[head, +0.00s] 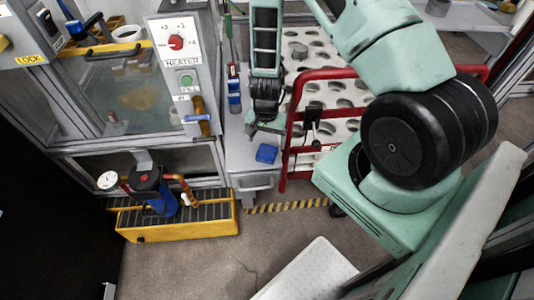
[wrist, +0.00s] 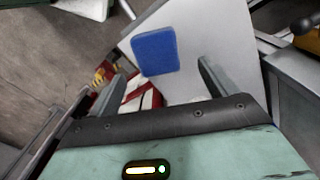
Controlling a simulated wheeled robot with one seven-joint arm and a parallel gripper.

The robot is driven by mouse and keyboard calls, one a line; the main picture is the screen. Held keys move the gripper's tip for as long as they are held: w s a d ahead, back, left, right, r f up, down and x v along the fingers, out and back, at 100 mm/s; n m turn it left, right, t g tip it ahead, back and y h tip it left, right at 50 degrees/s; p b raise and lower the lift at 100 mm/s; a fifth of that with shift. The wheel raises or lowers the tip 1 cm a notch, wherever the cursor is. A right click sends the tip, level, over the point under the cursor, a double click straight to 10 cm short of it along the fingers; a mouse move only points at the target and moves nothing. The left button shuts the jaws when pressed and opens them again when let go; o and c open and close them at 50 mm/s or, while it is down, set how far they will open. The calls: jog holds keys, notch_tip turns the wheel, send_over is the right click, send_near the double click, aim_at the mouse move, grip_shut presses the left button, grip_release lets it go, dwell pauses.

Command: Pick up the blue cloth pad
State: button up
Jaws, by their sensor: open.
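The blue cloth pad (head: 266,153) lies flat on a grey work surface at the centre of the head view. In the wrist view the same blue pad (wrist: 155,52) is near the top middle, ahead of the space between the two fingers. My gripper (wrist: 158,75) is open and empty, with one finger at each side and the pad beyond their tips. In the head view my gripper (head: 266,128) hangs just above and behind the pad; its fingers are small and partly dark there. No contact with the pad shows.
A red-framed rack (head: 318,74) with a white holed panel stands right beside the pad. A blue-handled tool (head: 234,95) stands near my gripper.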

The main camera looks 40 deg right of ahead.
aim_at(267, 151)
jog(key=shift+s+a+f+p, duration=0.1)
jog(key=shift+s+f+p, duration=0.1)
jog(key=shift+f, duration=1.15)
jog(key=shift+s+a+f+p, duration=0.1)
jog(key=shift+f+p, duration=0.1)
jog(key=shift+f, duration=1.15)
jog(key=shift+c, duration=0.4)
jog(key=c, duration=1.1)
notch_tip(267, 151, up, 10)
